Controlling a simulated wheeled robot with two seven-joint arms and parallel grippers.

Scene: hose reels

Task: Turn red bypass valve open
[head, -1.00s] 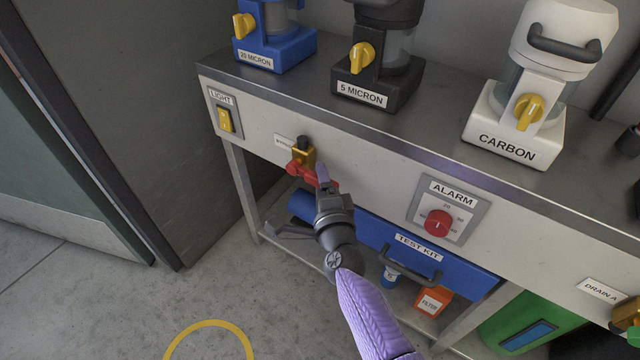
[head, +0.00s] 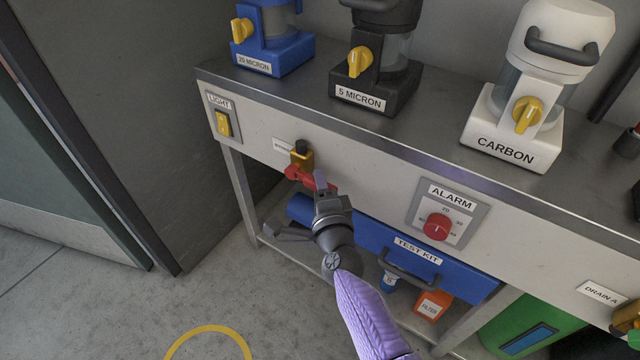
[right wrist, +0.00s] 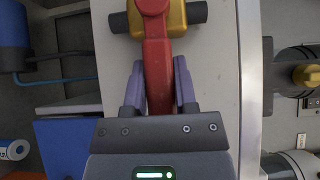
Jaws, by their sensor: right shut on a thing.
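The red bypass valve handle (head: 299,174) sits on a brass valve body (head: 302,158) on the front panel of the bench, below a small label that is partly hidden. In the right wrist view the red handle (right wrist: 158,65) runs straight from the brass body (right wrist: 172,16) down between my fingers. My right gripper (head: 324,182) is shut on the handle, with a purple finger on each side of it in the right wrist view (right wrist: 158,88). In the head view the gripper hides the handle's outer end. My left gripper is not in view.
A light switch (head: 222,123) is on the panel to the left, and an ALARM dial (head: 437,227) to the right. A blue TEST KIT case (head: 455,277) lies below. Filter housings, including CARBON (head: 510,140), stand on top. The floor at lower left (head: 90,310) is open.

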